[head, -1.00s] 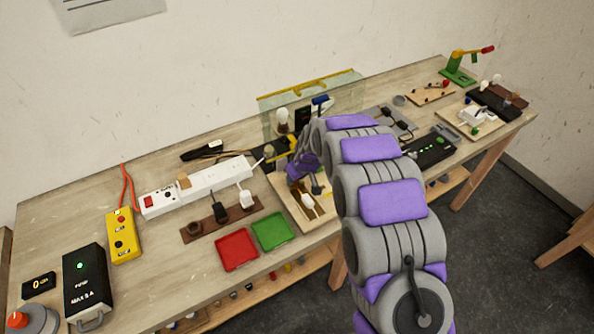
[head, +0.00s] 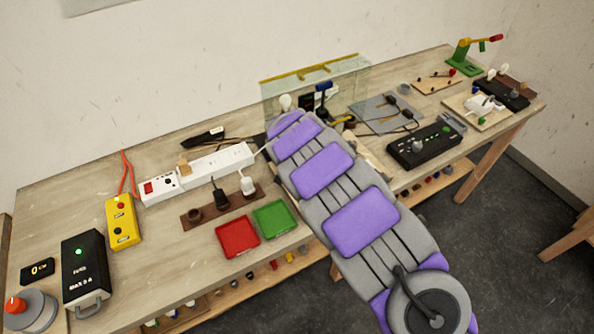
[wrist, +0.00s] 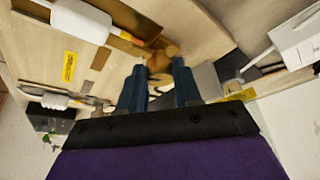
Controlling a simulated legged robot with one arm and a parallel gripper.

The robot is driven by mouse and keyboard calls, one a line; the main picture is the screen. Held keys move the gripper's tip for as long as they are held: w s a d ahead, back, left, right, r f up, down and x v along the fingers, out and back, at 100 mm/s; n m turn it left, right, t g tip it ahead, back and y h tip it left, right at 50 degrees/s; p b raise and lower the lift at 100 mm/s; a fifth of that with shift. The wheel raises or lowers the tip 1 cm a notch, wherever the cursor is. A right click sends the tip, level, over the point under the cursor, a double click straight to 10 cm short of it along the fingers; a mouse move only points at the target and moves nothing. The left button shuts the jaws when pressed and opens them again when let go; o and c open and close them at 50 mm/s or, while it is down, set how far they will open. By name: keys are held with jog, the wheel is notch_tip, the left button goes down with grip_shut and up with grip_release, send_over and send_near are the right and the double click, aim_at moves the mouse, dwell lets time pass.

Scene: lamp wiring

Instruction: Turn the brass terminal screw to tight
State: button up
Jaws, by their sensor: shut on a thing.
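My gripper (wrist: 159,72) shows in the wrist view, with its two blue fingers closed on a blurred brass-brown knob-like piece. I take this piece to be the brass terminal screw (wrist: 161,54). It sits at the fingertips, over a light wooden board (wrist: 205,38). Its turn angle and tightness cannot be read. In the head view my purple and grey arm covers the gripper, the screw and most of the board.
A red tray (head: 238,237) and a green tray (head: 276,219) lie left of my arm. A white power strip (head: 215,170) lies behind them. A clear screen (head: 345,75) stands behind the arm, and a black box (head: 425,146) is to the right.

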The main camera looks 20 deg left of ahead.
jog(key=shift+a+m+b, duration=0.15)
jog(key=shift+m+b, duration=0.45)
jog(key=shift+b, duration=0.2)
jog(key=o, duration=1)
jog(key=shift+o, duration=0.2)
jog(key=p+v, duration=0.2)
jog(key=v, duration=1.5)
jog(key=shift+a+p, duration=0.35)
jog(key=shift+a, duration=0.05)
jog(key=shift+r, duration=0.15)
